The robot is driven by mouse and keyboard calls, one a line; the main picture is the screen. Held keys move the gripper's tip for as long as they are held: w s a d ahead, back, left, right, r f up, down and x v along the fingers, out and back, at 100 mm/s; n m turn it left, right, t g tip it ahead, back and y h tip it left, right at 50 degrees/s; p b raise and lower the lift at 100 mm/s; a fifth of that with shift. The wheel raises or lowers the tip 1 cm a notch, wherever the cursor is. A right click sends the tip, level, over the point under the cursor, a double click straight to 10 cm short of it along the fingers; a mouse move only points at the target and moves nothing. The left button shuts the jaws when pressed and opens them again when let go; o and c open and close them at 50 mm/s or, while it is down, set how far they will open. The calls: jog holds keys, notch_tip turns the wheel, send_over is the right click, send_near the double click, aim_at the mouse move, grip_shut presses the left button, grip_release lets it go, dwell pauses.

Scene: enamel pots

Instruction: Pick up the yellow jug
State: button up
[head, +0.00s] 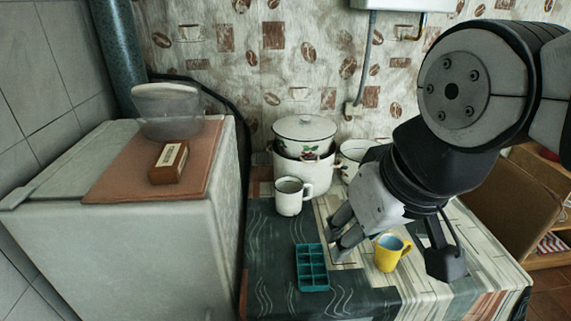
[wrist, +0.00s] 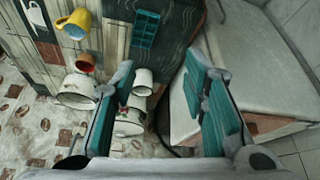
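The yellow jug (head: 385,258) stands upright on the cloth-covered table, near its front right part, with a pale blue inside and its handle to the right. It also shows at the top left of the wrist view (wrist: 76,22). My gripper (head: 339,231) hangs above the table, to the left of and behind the jug in the head view, and is not touching it. In the wrist view my gripper (wrist: 160,68) has its two fingers spread wide with nothing between the pads. The jug lies outside the fingers, beyond the left one.
A turquoise compartment tray (head: 312,267) lies left of the jug. A white mug (head: 291,196) and a lidded enamel pot (head: 304,158) stand behind. A grey fridge-like cabinet (head: 130,250) flanks the table's left side.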

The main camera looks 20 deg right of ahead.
jog(key=shift+c, duration=1)
jog(key=n+t+y+b, duration=0.1)
jog(key=n+t+b, duration=0.8)
jog(key=n+b, duration=2.1)
send_near(389, 247)
jog(key=s+d+r+n+p, duration=0.3)
jog(key=s+d+n+p, duration=0.2)
jog(key=s, duration=0.4)
jog(key=b+x, duration=0.2)
jog(key=x, duration=0.5)
jog(key=shift+w+f+b, duration=0.25)
jog(key=shift+f+b, duration=0.05)
jog(key=shift+b, duration=0.1)
jog(key=shift+b+x, duration=1.8)
jog(key=shift+x, duration=1.25)
jog(key=shift+w+r, duration=0.1)
jog(key=shift+r, duration=0.05)
